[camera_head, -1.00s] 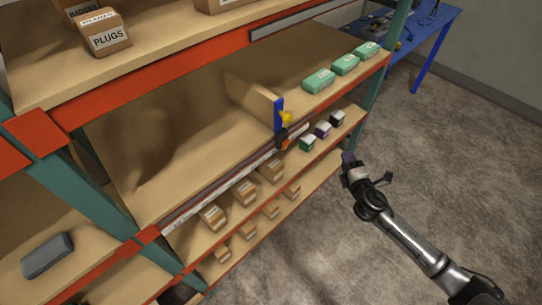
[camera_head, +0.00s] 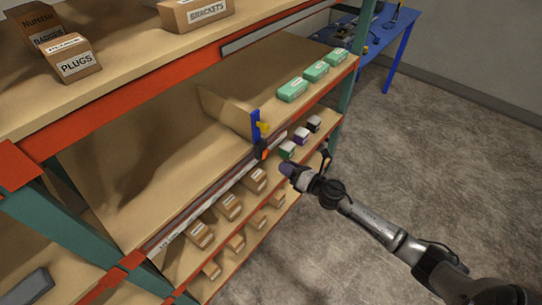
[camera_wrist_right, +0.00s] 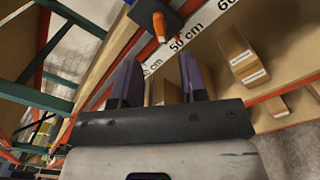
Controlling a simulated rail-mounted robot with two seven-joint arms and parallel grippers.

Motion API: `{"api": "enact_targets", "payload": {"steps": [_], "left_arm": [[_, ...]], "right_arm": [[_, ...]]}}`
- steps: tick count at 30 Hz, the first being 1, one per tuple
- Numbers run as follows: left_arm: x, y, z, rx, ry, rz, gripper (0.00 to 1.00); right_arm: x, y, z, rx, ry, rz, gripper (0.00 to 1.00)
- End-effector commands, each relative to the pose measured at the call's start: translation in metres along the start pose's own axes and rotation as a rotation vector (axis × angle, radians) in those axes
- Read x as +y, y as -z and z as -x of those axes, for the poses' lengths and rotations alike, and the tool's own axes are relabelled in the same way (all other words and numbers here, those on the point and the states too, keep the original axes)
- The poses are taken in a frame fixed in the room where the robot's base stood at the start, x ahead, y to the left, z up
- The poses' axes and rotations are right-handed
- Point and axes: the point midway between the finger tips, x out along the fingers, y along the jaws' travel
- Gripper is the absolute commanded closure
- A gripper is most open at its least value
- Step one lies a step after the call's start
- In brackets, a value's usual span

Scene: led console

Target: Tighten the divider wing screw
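The divider (camera_head: 225,108) is a thin wooden board standing on the middle shelf, with a blue upright (camera_head: 255,125) and a yellow part (camera_head: 263,128) at its front end. Below these, at the shelf's front rail, is a dark clamp with an orange piece (camera_head: 263,154) that looks like the wing screw. In the right wrist view the orange piece (camera_wrist_right: 160,27) sticks out of the black clamp block (camera_wrist_right: 153,12), ahead of my fingers. My right gripper (camera_head: 287,169) is in front of the rail, short of the screw. Its two fingers (camera_wrist_right: 161,80) are apart with nothing between them. My left gripper is out of view.
A ruler strip (camera_wrist_right: 182,42) runs along the shelf front. Green boxes (camera_head: 316,71) sit right of the divider. Small cartons (camera_head: 229,206) and small coloured boxes (camera_head: 301,136) stand on the shelf below. A blue table (camera_head: 402,40) is at the back. The floor at right is clear.

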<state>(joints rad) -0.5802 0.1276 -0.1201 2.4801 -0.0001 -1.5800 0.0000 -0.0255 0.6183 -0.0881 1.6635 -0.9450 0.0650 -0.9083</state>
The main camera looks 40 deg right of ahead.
Motion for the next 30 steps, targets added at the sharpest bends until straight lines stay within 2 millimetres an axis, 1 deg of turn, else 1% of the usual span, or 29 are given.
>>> {"api": "enact_targets", "payload": {"steps": [1, 6, 12, 19, 29, 30], "left_arm": [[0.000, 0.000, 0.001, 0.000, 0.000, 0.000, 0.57], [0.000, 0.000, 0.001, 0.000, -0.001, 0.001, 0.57], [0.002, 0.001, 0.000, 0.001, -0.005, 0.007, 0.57], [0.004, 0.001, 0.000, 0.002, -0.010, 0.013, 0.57], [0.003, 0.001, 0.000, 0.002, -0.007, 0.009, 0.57], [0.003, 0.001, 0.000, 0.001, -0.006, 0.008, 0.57]], "right_arm": [[0.001, -0.001, -0.010, -0.002, -0.001, -0.001, 0.61], [0.000, 0.000, -0.037, -0.001, 0.000, -0.002, 0.61], [0.000, 0.000, -0.060, -0.001, 0.000, -0.003, 0.61], [0.000, 0.000, -0.072, 0.000, 0.001, -0.001, 0.61], [0.000, 0.001, -0.074, 0.000, 0.001, -0.002, 0.61], [0.000, 0.001, -0.074, 0.000, 0.001, -0.002, 0.64]]}}
